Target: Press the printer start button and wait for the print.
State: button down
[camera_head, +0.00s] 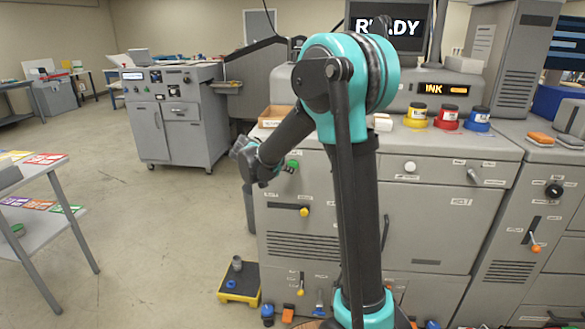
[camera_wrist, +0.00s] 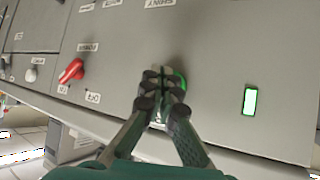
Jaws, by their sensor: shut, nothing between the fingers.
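The printer (camera_head: 440,205) is the large grey cabinet behind my arm. Its screen (camera_head: 405,27) shows "READY", partly hidden by my arm. The green start button (camera_head: 293,164) is on the left part of its front. In the wrist view the green button (camera_wrist: 181,82) shows only as a rim behind my fingertips. My gripper (camera_wrist: 161,84) is shut and empty, its tips in front of the button. I cannot tell whether they touch it. In the head view my gripper (camera_head: 262,172) is beside the printer front, its fingers hard to make out.
A red knob (camera_wrist: 71,71), a white button (camera_wrist: 31,75) and a lit green indicator (camera_wrist: 250,101) are on the panel near my fingers. An "INK" display (camera_head: 442,89) and colored ink pots (camera_head: 447,117) are on top. Open floor (camera_head: 150,235) lies to the left.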

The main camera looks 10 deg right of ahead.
jog(key=shift+w, duration=0.1)
jog(key=shift+w+d, duration=0.1)
jog(key=shift+w, duration=0.2)
jog(key=shift+w+d, duration=0.2)
jog(key=shift+w, duration=0.3)
dwell(1.1)
jog(key=shift+s, duration=0.1)
jog(key=shift+s+a, duration=0.3)
jog(key=shift+s, duration=0.55)
jog(key=s, duration=0.1)
jog(key=s+a, duration=0.1)
jog(key=s, duration=0.2)
jog(key=shift+s+a, duration=0.3)
jog(key=shift+s, duration=0.05)
dwell(0.5)
